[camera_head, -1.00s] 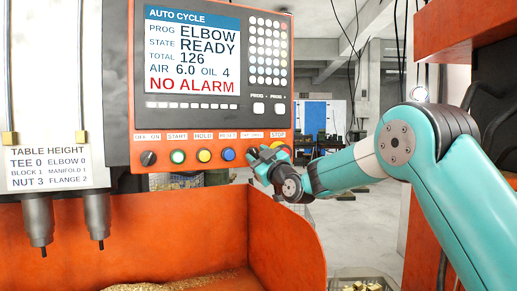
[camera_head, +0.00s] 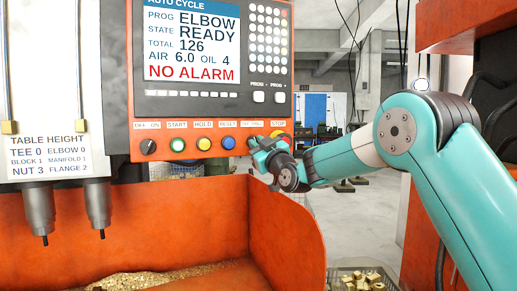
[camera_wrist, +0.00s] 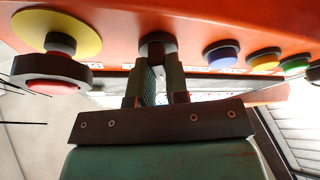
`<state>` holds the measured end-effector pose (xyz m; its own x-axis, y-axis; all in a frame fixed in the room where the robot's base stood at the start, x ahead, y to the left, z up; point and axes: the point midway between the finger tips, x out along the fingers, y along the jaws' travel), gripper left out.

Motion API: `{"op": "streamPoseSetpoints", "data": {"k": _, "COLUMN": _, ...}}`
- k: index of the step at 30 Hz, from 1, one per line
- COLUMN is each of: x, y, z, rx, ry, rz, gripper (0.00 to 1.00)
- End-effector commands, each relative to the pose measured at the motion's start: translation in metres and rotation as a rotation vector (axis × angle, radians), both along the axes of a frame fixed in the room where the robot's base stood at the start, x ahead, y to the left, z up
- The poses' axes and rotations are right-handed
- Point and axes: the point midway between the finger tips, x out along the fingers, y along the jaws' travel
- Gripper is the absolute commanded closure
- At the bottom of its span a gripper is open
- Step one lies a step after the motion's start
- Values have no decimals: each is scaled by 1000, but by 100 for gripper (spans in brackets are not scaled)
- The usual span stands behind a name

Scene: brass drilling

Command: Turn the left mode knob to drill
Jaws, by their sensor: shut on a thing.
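A small dark mode knob (camera_wrist: 157,43) sits on the orange control panel, between the blue button and the red stop button in the wrist view. My gripper (camera_wrist: 160,72) is shut on this knob, with one finger on each side of it. In the head view my gripper (camera_head: 262,152) is at the panel's lower right, covering the knob. The label above the knob is too small to read surely, and the knob's pointer direction is hidden.
The red stop button (camera_wrist: 52,82) with its yellow collar sits close beside my fingers. The blue button (camera_wrist: 221,54) is on the other side. An OFF/ON knob (camera_head: 148,147) is at the panel's far left. An orange guard (camera_head: 288,235) stands below.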

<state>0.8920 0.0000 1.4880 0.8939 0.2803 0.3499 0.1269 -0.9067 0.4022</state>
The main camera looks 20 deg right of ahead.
Motion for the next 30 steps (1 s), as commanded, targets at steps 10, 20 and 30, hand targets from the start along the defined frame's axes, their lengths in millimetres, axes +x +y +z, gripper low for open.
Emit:
{"op": "streamPoseSetpoints", "data": {"k": 10, "x": -1, "y": 3, "z": -6, "rx": 287, "ry": 36, "rz": 0, "gripper": 100}}
{"op": "streamPoseSetpoints", "data": {"k": 20, "x": -1, "y": 4, "z": -7, "rx": 592, "ry": 78, "rz": 1, "gripper": 100}}
{"op": "streamPoseSetpoints", "data": {"k": 30, "x": -1, "y": 4, "z": -4, "rx": 830, "ry": 115, "rz": 2, "gripper": 100}}
